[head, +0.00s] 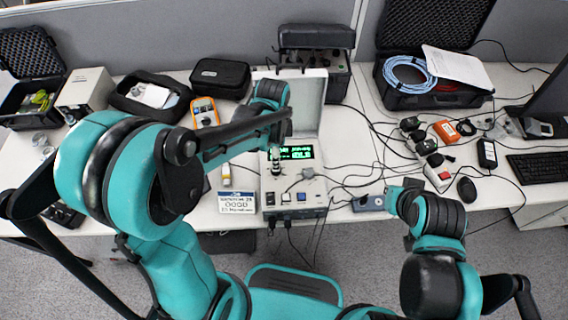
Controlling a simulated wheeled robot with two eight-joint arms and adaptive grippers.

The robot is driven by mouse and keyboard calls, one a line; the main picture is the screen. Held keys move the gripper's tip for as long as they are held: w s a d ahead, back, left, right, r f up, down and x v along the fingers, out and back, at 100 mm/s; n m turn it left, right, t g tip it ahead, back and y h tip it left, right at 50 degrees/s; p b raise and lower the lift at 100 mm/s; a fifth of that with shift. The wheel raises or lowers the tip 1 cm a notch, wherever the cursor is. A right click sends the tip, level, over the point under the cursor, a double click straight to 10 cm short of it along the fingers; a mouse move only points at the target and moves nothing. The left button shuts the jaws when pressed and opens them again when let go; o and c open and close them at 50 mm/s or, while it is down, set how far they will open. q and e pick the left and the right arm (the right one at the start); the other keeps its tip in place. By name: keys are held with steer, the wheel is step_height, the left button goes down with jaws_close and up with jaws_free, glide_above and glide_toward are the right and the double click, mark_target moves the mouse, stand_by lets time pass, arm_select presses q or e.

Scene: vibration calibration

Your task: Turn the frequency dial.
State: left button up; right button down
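The vibration calibrator (314,188) is a light box with its lid raised, standing near the front of the white table. Its green lit display (297,153) shows digits too small to read. My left gripper (277,172) points down over the panel, at the left edge of the display. The frequency dial is not clearly visible; the gripper covers that part of the panel, and I cannot tell whether they touch. The fingers are too small to judge. My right gripper (394,196) is low at the table's front edge, right of the calibrator, and its fingers are unclear.
An orange meter (205,112), a black case (220,75) and an open case with blue cable (412,75) stand behind. A mouse (466,189) lies farther right.

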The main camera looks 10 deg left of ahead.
arm_select(q)
step_height(320, 180, down, 6)
steer(key=shift+f+b, duration=0.2)
steer(key=shift+b, duration=0.9)
jaws_close()
